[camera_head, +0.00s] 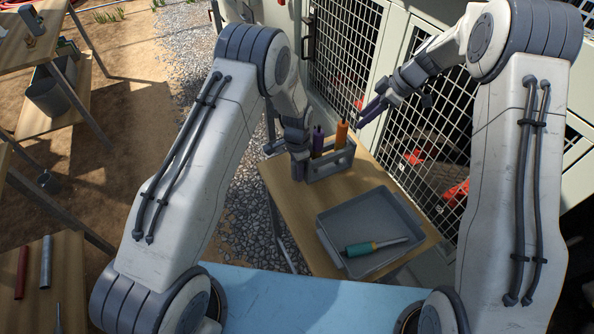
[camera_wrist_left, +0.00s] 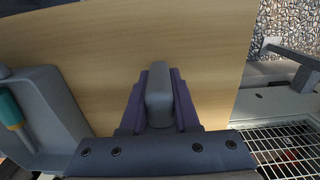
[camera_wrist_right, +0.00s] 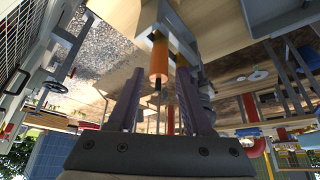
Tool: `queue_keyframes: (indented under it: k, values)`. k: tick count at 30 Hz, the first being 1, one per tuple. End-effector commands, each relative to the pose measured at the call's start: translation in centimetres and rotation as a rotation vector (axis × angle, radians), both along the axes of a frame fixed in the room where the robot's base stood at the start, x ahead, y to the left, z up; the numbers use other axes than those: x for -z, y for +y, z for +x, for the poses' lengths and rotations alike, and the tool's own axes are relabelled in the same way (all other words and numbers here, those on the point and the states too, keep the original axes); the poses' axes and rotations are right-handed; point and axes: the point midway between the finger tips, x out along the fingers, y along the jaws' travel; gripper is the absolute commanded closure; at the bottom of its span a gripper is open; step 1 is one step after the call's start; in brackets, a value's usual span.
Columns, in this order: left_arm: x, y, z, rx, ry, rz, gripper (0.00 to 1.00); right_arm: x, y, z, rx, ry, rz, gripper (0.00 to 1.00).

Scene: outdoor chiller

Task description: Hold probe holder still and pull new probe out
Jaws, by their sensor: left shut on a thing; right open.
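The grey probe holder (camera_head: 330,166) stands on the small wooden table in the head view. My left gripper (camera_head: 300,160) is at the holder's left end. In the left wrist view its purple fingers are shut on a grey rounded part of the holder (camera_wrist_left: 159,96). My right gripper (camera_head: 373,108) is open and empty, above and to the right of the orange probe. In the right wrist view the orange handle (camera_wrist_right: 159,58) shows ahead, between the open fingers.
A grey tray (camera_head: 334,258) with a teal-handled tool (camera_head: 372,246) lies on the table's near part. Mesh-fronted chiller cabinets (camera_head: 345,50) stand close behind and right of the table. Another wooden table (camera_head: 60,270) is at the lower left.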

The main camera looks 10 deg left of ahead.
Motion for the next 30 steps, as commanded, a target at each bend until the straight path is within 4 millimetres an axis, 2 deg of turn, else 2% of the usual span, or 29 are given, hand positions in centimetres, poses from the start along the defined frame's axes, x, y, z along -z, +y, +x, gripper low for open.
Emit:
queue_keyframes:
  k: [8, 9, 11, 12, 17, 24, 30]
  values:
    - [-0.1, 0.0, 0.1, 0.0, -0.002, -0.001, 1.0, 0.0, 0.0, 0.0, 0.0, 0.0, 0.0, 0.5]
    - [-0.1, 0.0, 0.1, 0.0, -0.002, -0.001, 1.0, 0.0, 0.0, 0.0, 0.0, 0.0, 0.0, 0.46]
    - [-0.1, 0.0, 0.1, 0.0, -0.002, -0.001, 1.0, 0.0, 0.1, 0.0, 0.004, 0.0, -0.001, 0.23]
    - [-0.1, 0.0, 0.1, 0.0, -0.002, -0.001, 1.0, -0.1, 0.2, -0.1, 0.017, 0.001, -0.003, 0.2]
    - [-0.1, 0.0, 0.1, 0.0, -0.002, -0.001, 1.0, -0.6, 1.3, -0.6, 0.193, 0.01, -0.02, 0.2]
    - [-0.1, 0.0, 0.1, 0.0, -0.002, -0.001, 1.0, -1.7, 2.7, -2.4, 0.597, 0.009, -0.022, 0.2]
    - [-0.1, 0.0, 0.1, 0.0, -0.002, -0.001, 1.0, -2.1, 2.7, -3.3, 0.77, 0.002, -0.003, 0.2]
